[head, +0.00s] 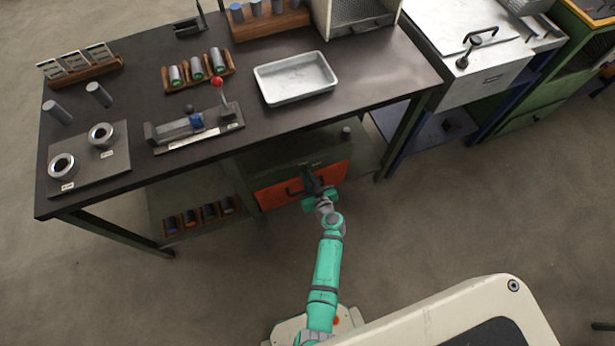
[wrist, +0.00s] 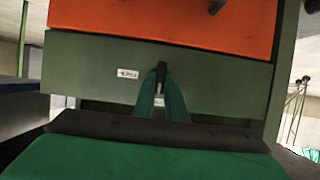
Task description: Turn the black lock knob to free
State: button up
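The black lock knob (wrist: 161,76) sticks out of a green panel (wrist: 95,75) below the bench, next to a small white label. In the wrist view my gripper (wrist: 162,85) has its two teal fingers on either side of the knob, their tips close against it. It looks shut on the knob. The knob's bar looks in line with the fingers, and its base is partly hidden between them. In the head view my gripper (head: 312,180) is at the front of the cabinet, where my own arm hides the knob.
An orange drawer front (head: 275,193) with a dark handle adjoins the green panel. Above is the dark bench top (head: 330,110) with a white tray (head: 295,78), a red-knobbed lever fixture (head: 195,125) and racks of cylinders. A low shelf at left holds another rack (head: 200,215). Open floor lies right.

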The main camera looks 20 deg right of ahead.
grip_shut()
jog(key=shift+d+m+y, duration=0.25)
jog(key=shift+m+y, duration=0.65)
jog(key=shift+m, duration=0.3)
jog(key=shift+d+f+m+t+y, duration=0.2)
jog(key=shift+m+t+y, duration=0.45)
jog(key=shift+m, duration=1.15)
jog(key=shift+d+f+m+t+y, duration=0.1)
jog(key=shift+f+m+t+y, duration=0.1)
jog(key=shift+m+y, duration=1.2)
jog(key=shift+d+f+m+t+y, duration=0.15)
jog(key=shift+m+t+y, duration=0.3)
jog(key=shift+m, duration=1.75)
jog(key=shift+a+f, duration=0.1)
jog(key=o, duration=0.6)
grip_release()
